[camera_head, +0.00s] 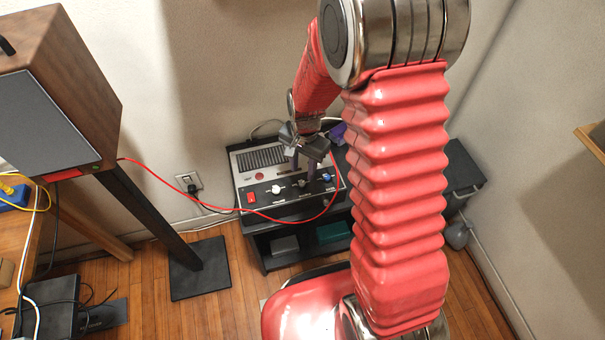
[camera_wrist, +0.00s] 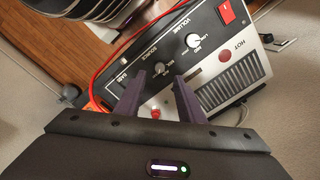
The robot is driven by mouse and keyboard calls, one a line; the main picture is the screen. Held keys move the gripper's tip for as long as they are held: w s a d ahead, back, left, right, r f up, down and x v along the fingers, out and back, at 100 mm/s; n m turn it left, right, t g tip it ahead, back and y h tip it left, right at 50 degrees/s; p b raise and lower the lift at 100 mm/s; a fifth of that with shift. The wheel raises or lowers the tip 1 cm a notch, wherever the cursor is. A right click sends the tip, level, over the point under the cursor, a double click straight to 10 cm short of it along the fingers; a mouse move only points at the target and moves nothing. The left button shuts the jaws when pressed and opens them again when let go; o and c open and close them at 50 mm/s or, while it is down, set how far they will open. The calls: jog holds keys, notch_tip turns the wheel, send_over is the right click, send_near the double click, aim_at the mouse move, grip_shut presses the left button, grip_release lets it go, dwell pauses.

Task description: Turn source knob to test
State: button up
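The device (camera_head: 262,203) has a black control panel and a silver grille and sits on a black stand. In the head view my gripper (camera_head: 304,168) points down over the panel; contact cannot be told.
A red switch (camera_head: 251,197) and a red lamp (camera_head: 259,176) are on the device. A red cable (camera_head: 220,196) hangs across its front. A wooden cabinet (camera_head: 95,75) on a black stand is at left. Walls close in behind and at right.

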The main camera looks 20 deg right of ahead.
notch_tip(320, 180, up, 7)
dwell(0.4)
jog(key=shift+d+r, duration=0.1)
jog(key=shift+r, duration=0.05)
